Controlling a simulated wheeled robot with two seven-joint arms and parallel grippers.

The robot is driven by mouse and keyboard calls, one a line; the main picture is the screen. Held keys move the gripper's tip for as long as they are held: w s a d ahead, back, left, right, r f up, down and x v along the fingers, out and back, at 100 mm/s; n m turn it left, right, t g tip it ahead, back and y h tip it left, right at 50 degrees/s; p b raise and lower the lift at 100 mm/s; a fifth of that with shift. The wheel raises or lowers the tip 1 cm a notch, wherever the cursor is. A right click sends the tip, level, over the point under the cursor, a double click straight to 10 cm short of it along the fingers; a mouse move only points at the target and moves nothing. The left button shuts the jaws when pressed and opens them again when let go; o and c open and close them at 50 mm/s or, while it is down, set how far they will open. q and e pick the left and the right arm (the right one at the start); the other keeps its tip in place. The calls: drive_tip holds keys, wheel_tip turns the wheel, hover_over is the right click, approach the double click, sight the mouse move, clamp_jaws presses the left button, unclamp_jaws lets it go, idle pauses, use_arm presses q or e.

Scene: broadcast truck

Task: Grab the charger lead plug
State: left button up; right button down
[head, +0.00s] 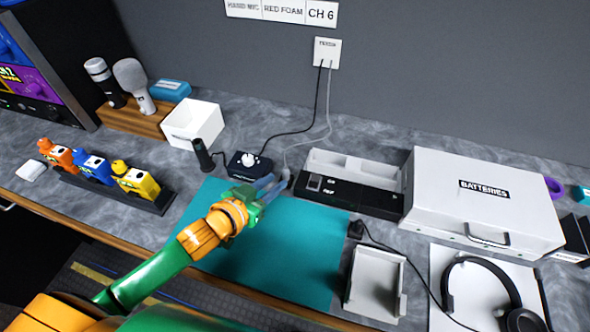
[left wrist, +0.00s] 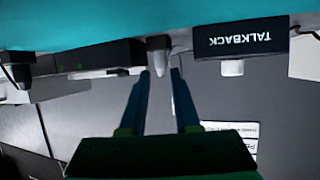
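The charger lead plug (head: 286,174) is a small grey plug on a grey lead (head: 327,118) that runs down from the wall plate. It lies near the back edge of the teal mat, between the talkback box and the black charger. My left gripper (head: 268,186) is low over the mat, its blue fingers pointing at the plug. In the left wrist view, the plug (left wrist: 158,58) sits at the gap between the spread fingertips (left wrist: 160,73), with space on both sides. Whether it is inside the gap or just beyond is unclear. My right gripper is out of view.
The talkback box (head: 248,165) stands left of the plug, beside a small microphone (head: 202,154). A white cradle (head: 375,283) and headset (head: 485,290) lie front right. The teal mat (head: 285,245) is mostly clear.

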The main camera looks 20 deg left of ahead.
sight(284, 175)
use_arm(q)
drive_tip(key=x, duration=0.5)
drive_tip(key=shift+w+f, duration=0.1)
drive_tip(key=shift+f, duration=0.1)
drive_tip(key=shift+s+a+r, duration=0.1)
drive_tip(key=shift+s, duration=0.15)
drive_tip(key=c, duration=0.4)
drive_tip(key=shift+w, duration=0.1)
clamp_jaws()
